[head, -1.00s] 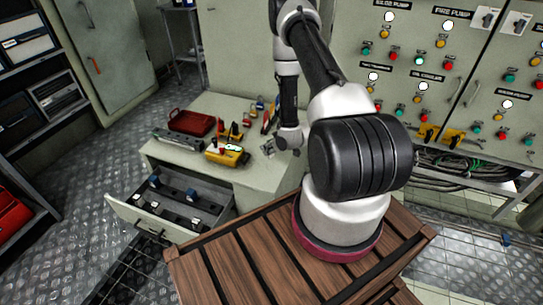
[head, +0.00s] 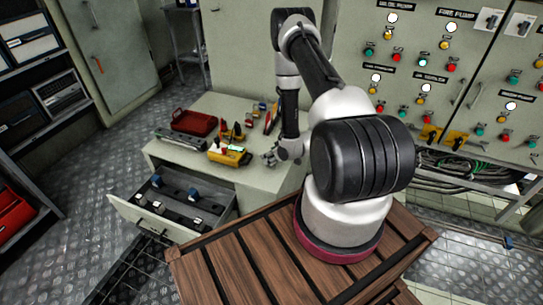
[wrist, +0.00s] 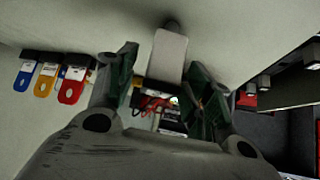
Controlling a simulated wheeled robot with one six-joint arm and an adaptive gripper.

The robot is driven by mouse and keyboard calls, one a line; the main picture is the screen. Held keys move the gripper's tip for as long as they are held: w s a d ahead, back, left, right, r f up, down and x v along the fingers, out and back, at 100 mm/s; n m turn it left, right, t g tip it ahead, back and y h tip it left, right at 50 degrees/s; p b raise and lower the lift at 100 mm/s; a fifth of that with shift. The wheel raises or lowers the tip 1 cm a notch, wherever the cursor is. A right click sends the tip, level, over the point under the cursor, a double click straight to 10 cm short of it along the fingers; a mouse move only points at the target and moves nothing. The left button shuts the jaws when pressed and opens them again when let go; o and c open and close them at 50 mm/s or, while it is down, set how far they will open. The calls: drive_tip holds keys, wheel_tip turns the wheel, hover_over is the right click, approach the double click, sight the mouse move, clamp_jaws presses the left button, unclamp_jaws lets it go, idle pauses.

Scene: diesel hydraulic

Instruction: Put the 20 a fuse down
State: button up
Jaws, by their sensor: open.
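My gripper (head: 270,158) is at the right part of the green-grey bench top (head: 262,178), low over it, in the head view. In the wrist view my gripper (wrist: 160,95) is open, with its two dark green pads apart. A pale grey flat piece (wrist: 168,55) with a dark block below shows in the gap between them. I cannot tell whether it touches the pads. I cannot make out a 20 A marking anywhere, so I cannot tell which thing is the 20 A fuse. Several small fuse-like parts (head: 192,194) sit in the open drawer (head: 128,218).
On the bench are a red toolbox (head: 193,122), a yellow meter (head: 230,156) and several tools. Blue (wrist: 23,77), yellow (wrist: 44,80) and red (wrist: 71,88) tags lie left of my gripper in the wrist view. A control panel (head: 440,70) stands at the right.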

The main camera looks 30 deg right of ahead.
drive_tip(key=shift+r, duration=0.2)
drive_tip(key=v, duration=1.2)
wheel_tip(320, 180, up, 28)
drive_tip(key=w+d+g+h, duration=0.1)
drive_tip(key=w+g+h, duration=0.1)
drive_tip(key=h, duration=0.2)
drive_tip(key=s+a+r+m+g, duration=0.15)
drive_tip(key=s+a+r, duration=0.25)
drive_tip(key=s+r, duration=0.6)
drive_tip(key=s+a+r, duration=0.3)
drive_tip(key=s+r, duration=0.1)
drive_tip(key=s, duration=0.3)
drive_tip(key=s+a+r+m+y, duration=0.1)
drive_tip(key=s+a+r, duration=0.2)
drive_tip(key=s, duration=0.5)
drive_tip(key=shift+a+r+g+y, duration=0.3)
drive_tip(key=shift+r+g, duration=0.15)
drive_tip(key=shift+r, duration=0.15)
drive_tip(key=shift+w+m, duration=0.1)
drive_tip(key=shift+m, duration=0.15)
